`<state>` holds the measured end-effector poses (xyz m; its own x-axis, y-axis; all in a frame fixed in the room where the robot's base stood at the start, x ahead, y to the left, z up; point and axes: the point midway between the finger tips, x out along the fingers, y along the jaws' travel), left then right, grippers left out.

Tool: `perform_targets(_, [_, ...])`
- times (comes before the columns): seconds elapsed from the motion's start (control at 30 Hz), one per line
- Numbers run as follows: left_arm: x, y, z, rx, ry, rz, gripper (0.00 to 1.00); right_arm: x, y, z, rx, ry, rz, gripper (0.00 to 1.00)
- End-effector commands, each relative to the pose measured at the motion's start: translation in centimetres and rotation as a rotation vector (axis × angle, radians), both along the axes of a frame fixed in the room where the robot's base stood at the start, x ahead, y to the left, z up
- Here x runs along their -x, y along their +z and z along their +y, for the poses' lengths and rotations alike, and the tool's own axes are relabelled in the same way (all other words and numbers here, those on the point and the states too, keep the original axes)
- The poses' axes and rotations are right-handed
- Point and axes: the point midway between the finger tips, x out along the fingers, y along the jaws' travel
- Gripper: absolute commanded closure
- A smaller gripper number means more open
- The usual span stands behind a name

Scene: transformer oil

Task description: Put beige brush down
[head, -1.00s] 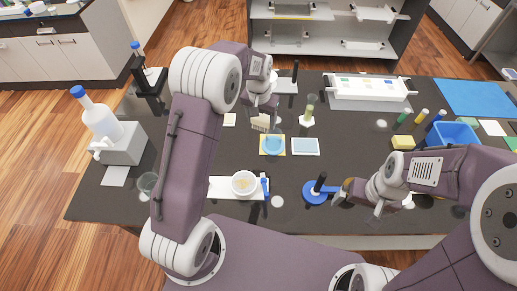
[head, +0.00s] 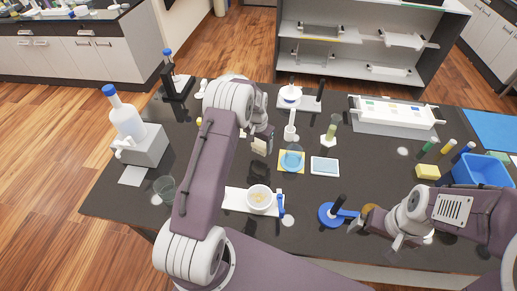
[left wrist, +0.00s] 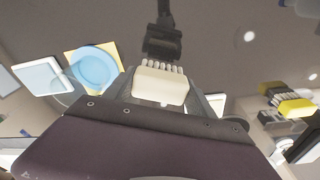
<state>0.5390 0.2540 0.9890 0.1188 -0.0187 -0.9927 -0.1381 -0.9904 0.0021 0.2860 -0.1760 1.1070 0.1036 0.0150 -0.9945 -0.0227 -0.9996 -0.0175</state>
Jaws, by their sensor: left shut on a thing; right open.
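The beige brush (head: 259,147) is in my left gripper (head: 265,140), left of the blue round dish (head: 292,160). In the left wrist view the beige brush (left wrist: 160,85) sits between the fingers of my left gripper (left wrist: 163,98), with its pale bristle-like teeth facing the table. I cannot tell whether it touches the table. My right gripper (head: 378,228) is open at the front right, beside the blue round stand (head: 330,215) and a brown round thing (head: 371,210).
A white bowl (head: 260,198) stands at the front middle. A white cylinder (head: 291,132) and a tube of green liquid (head: 331,132) stand near the blue dish. Dark table shows left of my left arm.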

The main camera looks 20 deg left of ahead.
Motion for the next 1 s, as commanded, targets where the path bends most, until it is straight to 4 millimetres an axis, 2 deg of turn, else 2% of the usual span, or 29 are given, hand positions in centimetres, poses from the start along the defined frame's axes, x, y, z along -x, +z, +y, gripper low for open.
perform_targets(0.1, [-0.2,-0.5,0.9,0.000,0.000,0.000,0.68,0.0,0.3,0.0,0.000,0.000,0.000,0.02])
perform_targets(0.23, [-0.2,-0.9,0.9,0.001,-0.001,0.001,0.68,0.0,0.5,0.0,0.000,0.000,0.000,0.02])
perform_targets(0.47, [-0.2,-4.3,0.9,0.000,-0.001,0.001,0.68,0.0,1.9,0.0,0.000,0.000,0.000,0.02])
perform_targets(0.83, [-0.2,-5.1,0.8,0.000,-0.001,-0.001,0.68,0.0,1.2,0.0,0.000,0.000,0.000,0.02])
perform_targets(0.87, [-0.2,-4.9,0.8,0.000,-0.001,0.000,0.28,0.0,1.4,0.0,0.000,0.000,0.000,0.02])
perform_targets(0.9, [-0.2,-4.9,0.8,0.000,-0.001,0.000,0.16,0.0,1.4,0.0,0.000,0.000,0.000,0.02])
perform_targets(1.0, [-0.2,-4.9,0.8,0.000,-0.001,0.000,0.14,0.0,1.4,0.0,0.000,0.000,0.000,0.02])
